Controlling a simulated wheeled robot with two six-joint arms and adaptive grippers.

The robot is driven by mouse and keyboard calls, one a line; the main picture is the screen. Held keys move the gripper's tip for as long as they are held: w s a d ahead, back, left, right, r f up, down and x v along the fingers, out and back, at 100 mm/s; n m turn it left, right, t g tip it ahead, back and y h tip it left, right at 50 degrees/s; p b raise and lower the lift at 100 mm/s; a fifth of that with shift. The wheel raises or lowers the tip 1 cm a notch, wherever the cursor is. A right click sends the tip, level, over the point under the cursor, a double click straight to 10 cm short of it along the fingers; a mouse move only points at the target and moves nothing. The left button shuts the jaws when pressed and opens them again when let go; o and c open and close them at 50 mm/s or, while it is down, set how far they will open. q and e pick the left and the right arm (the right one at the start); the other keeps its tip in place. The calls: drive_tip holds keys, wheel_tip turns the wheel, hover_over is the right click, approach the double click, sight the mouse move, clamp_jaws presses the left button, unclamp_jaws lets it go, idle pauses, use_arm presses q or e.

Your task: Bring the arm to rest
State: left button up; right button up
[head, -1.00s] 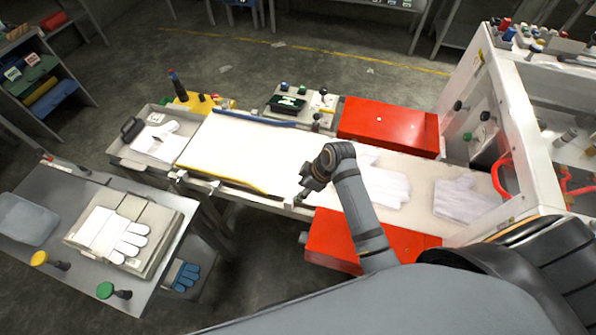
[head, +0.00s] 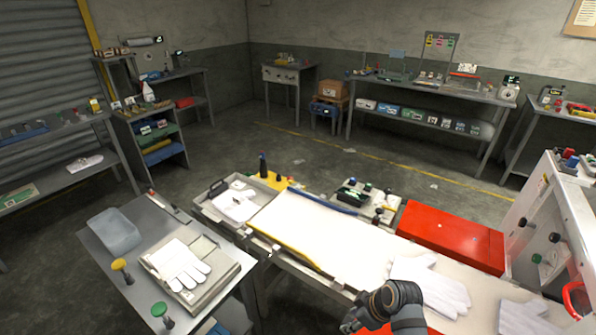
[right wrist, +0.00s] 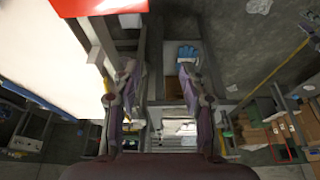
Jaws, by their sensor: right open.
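My right arm's wrist and part of its gripper (head: 352,322) show at the bottom of the head view, in front of the white work surface (head: 340,248). In the right wrist view the right gripper (right wrist: 161,85) has its two fingers well apart, with nothing between them. One white glove (head: 430,288) lies on the white surface just right of my right wrist. My left gripper is not in view.
A red box (head: 452,238) stands behind the white surface, and a white machine (head: 550,225) at the right. A grey table (head: 110,262) at left holds a white glove (head: 183,268) on a block.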

drive_tip(key=s+d+r+m+t+h, duration=0.1)
drive_tip(key=s+d+r+m+h, duration=0.4)
drive_tip(key=s+d+m, duration=0.55)
drive_tip(key=s+d+f+g+b, duration=0.1)
drive_tip(key=s+f, duration=0.1)
drive_tip(key=f, duration=1.1)
drive_tip(key=s+d+f+b, duration=0.1)
drive_tip(key=s+f, duration=0.1)
drive_tip(key=f, duration=1.2)
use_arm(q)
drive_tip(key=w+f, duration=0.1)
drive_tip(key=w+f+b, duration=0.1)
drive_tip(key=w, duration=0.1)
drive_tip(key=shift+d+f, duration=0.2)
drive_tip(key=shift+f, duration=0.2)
use_arm(e)
drive_tip(key=s+f+g, duration=0.1)
drive_tip(key=s+f, duration=1.7)
drive_tip(key=shift+s+d+y, duration=0.2)
drive_tip(key=shift+d+y, duration=0.15)
drive_tip(key=shift+y, duration=0.05)
